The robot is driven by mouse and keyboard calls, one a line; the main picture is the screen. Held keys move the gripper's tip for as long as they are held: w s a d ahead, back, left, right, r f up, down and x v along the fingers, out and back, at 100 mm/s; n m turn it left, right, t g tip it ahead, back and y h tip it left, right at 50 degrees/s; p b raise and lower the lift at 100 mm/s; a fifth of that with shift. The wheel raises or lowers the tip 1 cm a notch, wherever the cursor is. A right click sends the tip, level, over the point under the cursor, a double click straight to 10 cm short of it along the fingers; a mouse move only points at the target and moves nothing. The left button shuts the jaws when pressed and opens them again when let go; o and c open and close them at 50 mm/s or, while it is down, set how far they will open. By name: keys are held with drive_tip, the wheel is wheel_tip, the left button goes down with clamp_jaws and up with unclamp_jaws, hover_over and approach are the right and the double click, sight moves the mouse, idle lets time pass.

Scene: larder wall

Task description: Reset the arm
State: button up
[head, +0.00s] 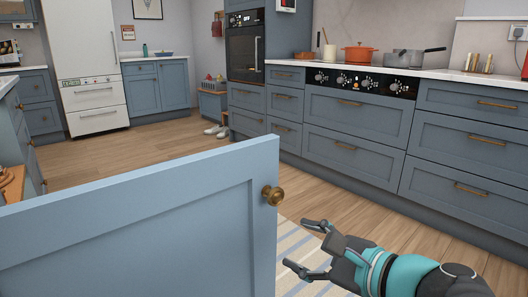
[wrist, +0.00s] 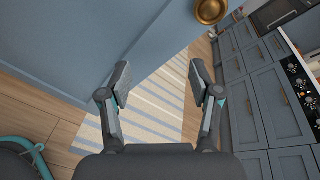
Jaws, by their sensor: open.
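My gripper (head: 305,248) is at the lower right of the head view, with its two fingers apart and nothing between them. In the wrist view my gripper (wrist: 160,85) is also open and empty, with the striped rug and floor behind it. A blue cabinet door (head: 140,225) with a round brass knob (head: 273,195) stands in front of me, to the left of my gripper. The gripper is apart from the knob.
A striped rug (head: 297,250) lies on the wooden floor (head: 160,160). A run of blue drawers (head: 345,147) lines the right, under a counter with an orange pot (head: 360,54) and a grey saucepan (head: 407,61). A white fridge (head: 84,50) stands at the back left. The floor beyond the door is mostly clear.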

drive_tip(key=s+d+f+n+g+h+p, duration=0.45)
drive_tip(key=s+f+n+g+h, duration=0.2)
drive_tip(key=n, duration=0.55)
drive_tip(key=s+d+r+n+h+p, duration=0.1)
drive_tip(key=d+r+n+h+p, duration=0.2)
drive_tip(key=r+n+p, duration=0.2)
drive_tip(key=shift+d+r+n+t+p, duration=0.35)
drive_tip(key=shift+r+n, duration=0.1)
drive_tip(key=shift+n, duration=0.75)
drive_tip(key=shift+s+a, duration=0.1)
drive_tip(key=shift+a, duration=0.05)
